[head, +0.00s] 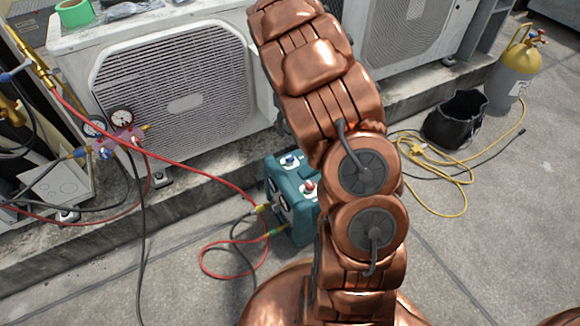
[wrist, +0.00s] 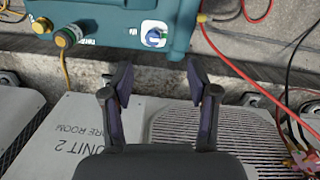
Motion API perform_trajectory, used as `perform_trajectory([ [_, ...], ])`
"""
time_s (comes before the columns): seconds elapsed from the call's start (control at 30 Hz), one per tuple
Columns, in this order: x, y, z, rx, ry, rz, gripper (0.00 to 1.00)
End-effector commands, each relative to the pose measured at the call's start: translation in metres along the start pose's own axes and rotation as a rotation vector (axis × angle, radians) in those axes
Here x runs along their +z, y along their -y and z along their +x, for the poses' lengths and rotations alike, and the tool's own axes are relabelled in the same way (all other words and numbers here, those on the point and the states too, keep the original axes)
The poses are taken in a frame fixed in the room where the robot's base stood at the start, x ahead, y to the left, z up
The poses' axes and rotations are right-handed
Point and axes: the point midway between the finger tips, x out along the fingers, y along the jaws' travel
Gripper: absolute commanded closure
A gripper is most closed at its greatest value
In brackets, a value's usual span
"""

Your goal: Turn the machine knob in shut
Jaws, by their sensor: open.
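The teal machine (head: 302,218) stands on the ground by the ledge in the head view, partly behind my arm. Its top carries a blue knob (head: 290,160) and a red knob (head: 309,187) on white plates. In the wrist view, the machine (wrist: 105,20) fills the top middle, with the blue knob (wrist: 155,38) on its white plate. My gripper (wrist: 157,78) is open and empty, its fingers apart and below the blue knob in the picture, not touching it. The lettering beside the knob is too small to read surely. The head view hides my gripper behind my arm.
Hoses with fittings (wrist: 68,37) leave the machine's side. A red hose (head: 165,145) runs to the gauge manifold (head: 121,140) at left. Condenser units (head: 180,90) line the ledge behind. A black bag (head: 455,122) and yellow cylinder (head: 512,70) stand right. Front-right ground is clear.

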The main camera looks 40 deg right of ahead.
Motion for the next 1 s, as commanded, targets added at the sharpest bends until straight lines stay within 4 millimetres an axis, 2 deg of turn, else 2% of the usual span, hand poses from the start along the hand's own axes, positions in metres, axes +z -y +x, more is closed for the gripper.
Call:
perform_trajectory([
  [0.03, -0.007, -0.006, 0.036, -0.007, -0.002, -0.012, 0.41],
  [0.1, -0.016, -0.012, 0.059, -0.016, -0.013, -0.031, 0.41],
  [0.23, -0.027, -0.017, 0.091, -0.027, -0.024, -0.057, 0.41],
  [0.3, -0.030, -0.019, 0.100, -0.032, -0.028, -0.065, 0.41],
  [0.67, -0.034, -0.020, 0.124, -0.036, -0.032, -0.073, 0.41],
  [1.0, -0.035, -0.018, 0.173, -0.035, -0.032, -0.073, 0.41],
])
